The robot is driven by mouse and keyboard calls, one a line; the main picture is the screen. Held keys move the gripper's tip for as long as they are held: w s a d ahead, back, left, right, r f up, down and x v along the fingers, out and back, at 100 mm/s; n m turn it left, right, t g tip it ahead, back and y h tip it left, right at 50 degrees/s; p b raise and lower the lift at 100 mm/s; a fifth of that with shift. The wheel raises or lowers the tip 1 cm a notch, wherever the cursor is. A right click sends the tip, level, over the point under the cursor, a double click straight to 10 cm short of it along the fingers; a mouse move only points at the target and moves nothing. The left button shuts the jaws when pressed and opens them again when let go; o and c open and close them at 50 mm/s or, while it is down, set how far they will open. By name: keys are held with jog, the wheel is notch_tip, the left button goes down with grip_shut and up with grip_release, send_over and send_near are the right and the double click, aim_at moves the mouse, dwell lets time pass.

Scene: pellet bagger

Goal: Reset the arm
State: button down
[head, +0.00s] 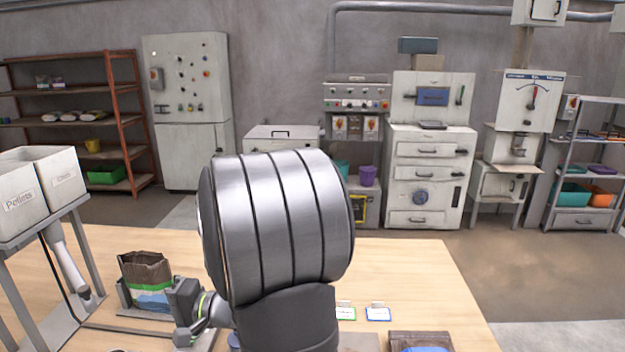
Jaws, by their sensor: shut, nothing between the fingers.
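My gripper (183,297) shows as a small dark grey block low on the left of centre, beside a green-ringed wrist joint. It is shut, and I see nothing held in it. It is close to the right side of a brown bag (145,268) with an open top and a green, white and blue front. The bag stands upright on a grey holder on the wooden table (400,270). I cannot tell whether gripper and bag touch. My large metallic arm link fills the middle of the view and hides part of the table.
Two white hoppers (60,170), one labelled Pellets, stand on a grey frame at the left, with a chute beneath. Two small cards (378,314) lie right of my arm. Another brown-and-blue bag (420,340) is cut off at the bottom edge.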

send_near(88, 292)
jog(key=w+a, duration=0.2)
jog(key=a, duration=0.2)
jog(key=s+a, duration=0.2)
jog(key=a, duration=0.1)
jog(key=shift+f, duration=0.1)
jog(key=shift+w+d, duration=0.15)
jog(key=shift+w, duration=0.3)
jog(key=c, duration=2.2)
grip_release()
